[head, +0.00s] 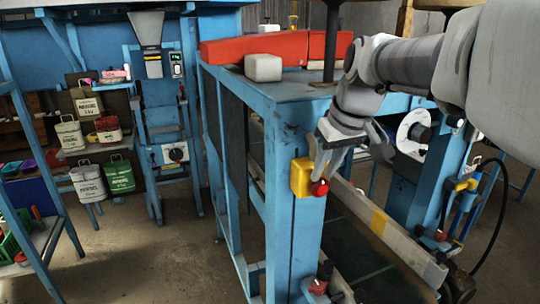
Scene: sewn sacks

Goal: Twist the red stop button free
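The red stop button (320,188) sticks out from a yellow box (301,177) on the front face of a blue frame post. My gripper (325,174) points down at the button from above and to the right. Its fingertips are right at the button's upper side and overlap it in the picture. The lower front of the button shows below the fingertips. I cannot tell whether the fingers press on the button or only stand around it.
The blue machine frame (282,215) carries a grey top with a red bar (255,47) and a whitish block (263,67). A conveyor with pale side rails (395,240) runs below my arm. Labelled sacks (88,183) hang at the left. Floor between is free.

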